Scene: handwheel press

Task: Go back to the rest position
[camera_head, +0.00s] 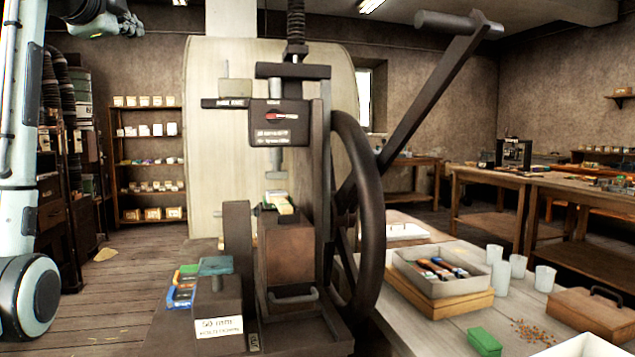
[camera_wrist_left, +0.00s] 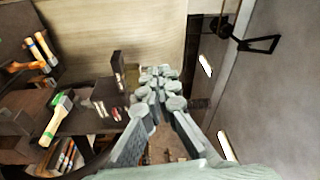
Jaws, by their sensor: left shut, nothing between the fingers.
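My left arm rises along the left edge of the head view, and its gripper (camera_head: 132,24) is at the top left, high up and partly cut by the frame. In the left wrist view the fingers of this gripper (camera_wrist_left: 160,88) are together with nothing between them. The dark press (camera_head: 290,120) stands in the middle, well to the right of the gripper and apart from it. Its handwheel (camera_head: 372,215) is on the right side, with a long crank lever (camera_head: 440,85) slanting up to the right. My right gripper is not in view.
A small block with a label (camera_head: 215,305) stands at the press's foot. On the right, a table holds a tray of coloured items (camera_head: 440,285), white cups (camera_head: 495,255) and a green box (camera_head: 485,340). Shelves (camera_head: 150,160) stand behind. Space around the left gripper looks free.

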